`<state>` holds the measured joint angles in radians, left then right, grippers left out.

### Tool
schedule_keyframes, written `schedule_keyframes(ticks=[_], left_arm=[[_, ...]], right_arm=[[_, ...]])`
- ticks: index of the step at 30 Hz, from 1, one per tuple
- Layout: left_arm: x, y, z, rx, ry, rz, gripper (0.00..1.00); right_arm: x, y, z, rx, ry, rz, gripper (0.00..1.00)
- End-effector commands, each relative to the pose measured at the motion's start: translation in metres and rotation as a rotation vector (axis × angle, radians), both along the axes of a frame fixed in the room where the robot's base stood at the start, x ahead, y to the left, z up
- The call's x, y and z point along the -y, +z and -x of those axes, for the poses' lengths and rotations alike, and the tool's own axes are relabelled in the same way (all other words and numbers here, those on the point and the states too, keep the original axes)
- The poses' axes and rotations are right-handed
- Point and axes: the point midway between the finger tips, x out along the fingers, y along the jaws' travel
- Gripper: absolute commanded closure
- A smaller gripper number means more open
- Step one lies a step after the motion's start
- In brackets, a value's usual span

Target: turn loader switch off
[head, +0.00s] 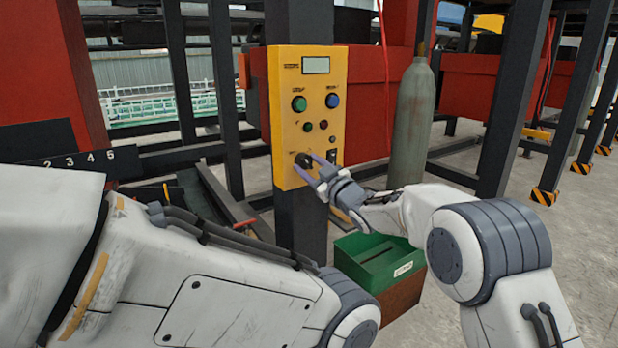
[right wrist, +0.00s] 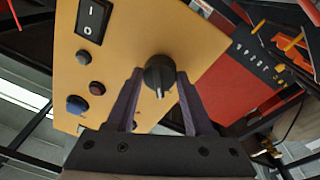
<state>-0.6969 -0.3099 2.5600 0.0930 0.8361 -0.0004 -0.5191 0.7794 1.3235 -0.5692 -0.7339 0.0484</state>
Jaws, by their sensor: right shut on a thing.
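The yellow control panel (head: 283,118) is mounted upright on a dark post. A round black knob (head: 303,159) with a light pointer mark is low on its left side. My right gripper (head: 310,167) is at the knob. In the right wrist view, its two purple fingers stand on either side of the knob (right wrist: 159,72), shut on it. The pointer runs down toward the gripper in that view. A black rocker switch (right wrist: 93,20) marked I and O is apart from the fingers. My left arm crosses the lower left of the head view; its gripper is out of frame.
The panel also carries a small display (head: 316,65), a green button (head: 299,104) and a blue button (head: 333,101). A grey gas cylinder (head: 412,125) stands right of the post. A green bin (head: 375,262) sits below my right forearm.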

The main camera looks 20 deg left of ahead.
Motion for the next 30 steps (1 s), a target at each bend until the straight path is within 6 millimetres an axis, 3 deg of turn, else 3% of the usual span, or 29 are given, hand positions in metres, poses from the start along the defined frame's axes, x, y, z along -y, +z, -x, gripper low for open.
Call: schedule_keyframes(ticks=[9,27,28,30], left_arm=[[0.0,-0.016,0.0,0.0,0.0,0.0,0.5],[0.0,-0.018,0.0,0.0,0.0,0.0,0.5],[0.0,-0.018,0.0,0.0,0.0,0.0,0.5],[0.0,-0.018,0.0,0.0,0.0,0.0,0.5]], right_arm=[[0.0,0.0,0.0,0.108,0.0,0.082,1.0],[0.0,0.001,0.0,0.136,0.001,0.104,1.0],[0.0,0.001,0.0,0.136,0.001,0.104,0.36],[0.0,0.001,0.0,0.135,0.001,0.104,0.18]])
